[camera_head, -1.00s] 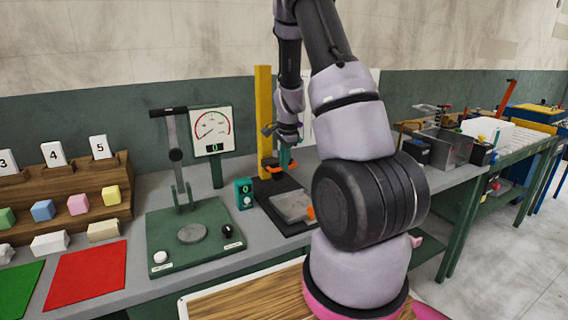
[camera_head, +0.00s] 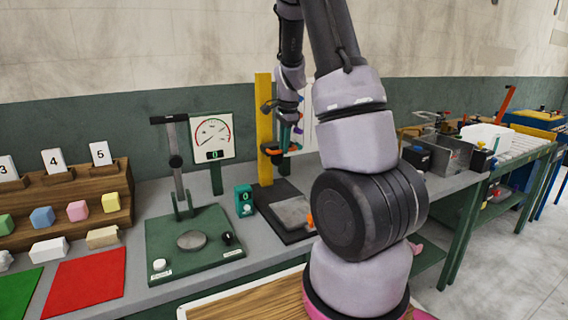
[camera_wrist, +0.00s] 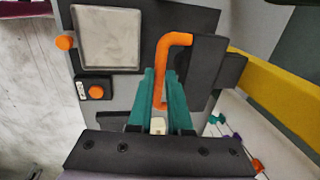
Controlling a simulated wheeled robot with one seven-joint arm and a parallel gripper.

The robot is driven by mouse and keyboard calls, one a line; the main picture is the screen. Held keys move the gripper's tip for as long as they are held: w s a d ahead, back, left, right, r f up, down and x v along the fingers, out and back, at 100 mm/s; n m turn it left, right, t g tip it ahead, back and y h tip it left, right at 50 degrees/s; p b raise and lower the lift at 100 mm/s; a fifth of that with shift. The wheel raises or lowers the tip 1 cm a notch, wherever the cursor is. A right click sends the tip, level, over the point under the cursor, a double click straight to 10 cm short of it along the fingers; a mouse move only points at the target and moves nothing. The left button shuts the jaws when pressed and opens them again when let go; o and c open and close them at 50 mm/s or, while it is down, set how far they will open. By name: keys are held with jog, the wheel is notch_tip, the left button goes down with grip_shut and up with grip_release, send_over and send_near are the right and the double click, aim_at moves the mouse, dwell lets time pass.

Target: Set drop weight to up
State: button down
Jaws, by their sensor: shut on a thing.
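The drop weight is a dark block (camera_wrist: 206,62) with an orange bent handle (camera_wrist: 175,40) in the wrist view. It rides on a yellow column (camera_head: 264,110) and stands raised above the press base in the head view, where the orange handle (camera_head: 271,151) shows small. My gripper (camera_wrist: 160,95) has teal fingers on both sides of the handle and is shut on it. In the head view my gripper (camera_head: 285,140) is beside the column, partly hidden by my arm. The weight's rear side is hidden.
The press's dark base holds a grey plate (camera_head: 292,211) below the weight. A small teal counter box (camera_head: 244,200) is left of it. A metal bin (camera_head: 447,154) sits on the right.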

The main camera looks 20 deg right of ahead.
notch_tip(320, 180, up, 16)
jog(key=shift+f, duration=0.25)
jog(key=shift+w, duration=0.1)
jog(key=c, duration=1.1)
grip_release()
jog(key=r, duration=0.3)
jog(key=s+r, duration=0.1)
jog(key=r, duration=0.3)
jog(key=s+r, duration=0.1)
jog(key=r, duration=0.2)
jog(key=shift+r, duration=0.25)
jog(key=shift+s, duration=0.1)
